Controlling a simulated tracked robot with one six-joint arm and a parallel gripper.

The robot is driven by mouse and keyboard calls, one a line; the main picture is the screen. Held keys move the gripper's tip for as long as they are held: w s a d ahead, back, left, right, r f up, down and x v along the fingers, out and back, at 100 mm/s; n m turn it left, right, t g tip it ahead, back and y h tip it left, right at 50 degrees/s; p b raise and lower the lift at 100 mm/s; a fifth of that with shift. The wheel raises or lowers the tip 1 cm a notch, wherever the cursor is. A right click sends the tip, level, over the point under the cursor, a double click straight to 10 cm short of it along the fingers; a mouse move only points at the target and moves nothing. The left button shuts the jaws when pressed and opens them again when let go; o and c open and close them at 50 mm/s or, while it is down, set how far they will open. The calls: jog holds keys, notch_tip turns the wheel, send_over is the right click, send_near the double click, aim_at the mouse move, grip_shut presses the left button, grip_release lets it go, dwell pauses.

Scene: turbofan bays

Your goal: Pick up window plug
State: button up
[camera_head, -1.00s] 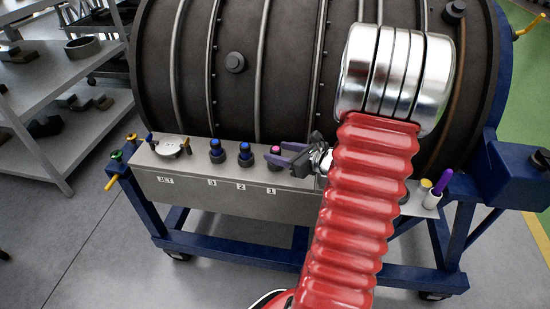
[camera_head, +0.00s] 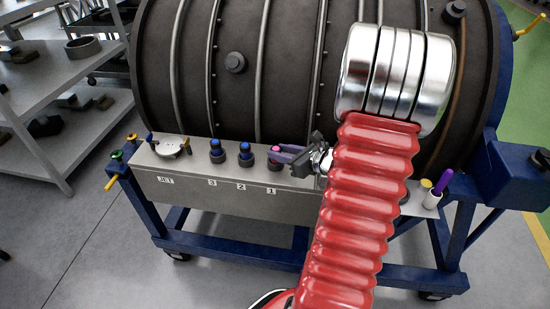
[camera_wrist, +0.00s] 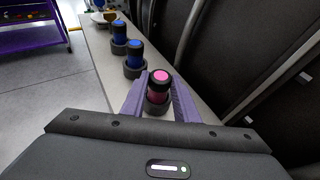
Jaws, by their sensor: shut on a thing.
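A dark plug with a pink top (camera_head: 274,153) stands upright in a dark collar at the spot marked 1 on the grey shelf (camera_head: 225,192) of the blue stand. In the wrist view, the pink-topped plug (camera_wrist: 158,92) is between the two purple fingers of my gripper (camera_wrist: 159,103), which are shut on it from both sides. In the head view my gripper (camera_head: 283,154) reaches it from the right. The plug's base is still at its collar. I cannot tell from the pictures whether this is the window plug.
Two blue-topped plugs stand at marks 2 (camera_head: 246,154) and 3 (camera_head: 216,151). A round metal piece (camera_head: 173,147) lies at the shelf's left end. The dark engine casing (camera_head: 280,75) rises close behind. A purple pen-like item (camera_head: 438,187) stands at the right end.

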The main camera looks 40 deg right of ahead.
jog(key=shift+c, duration=0.5)
jog(key=shift+r, duration=0.2)
notch_tip(320, 180, up, 10)
jog(key=shift+f, duration=0.15)
dwell(0.6)
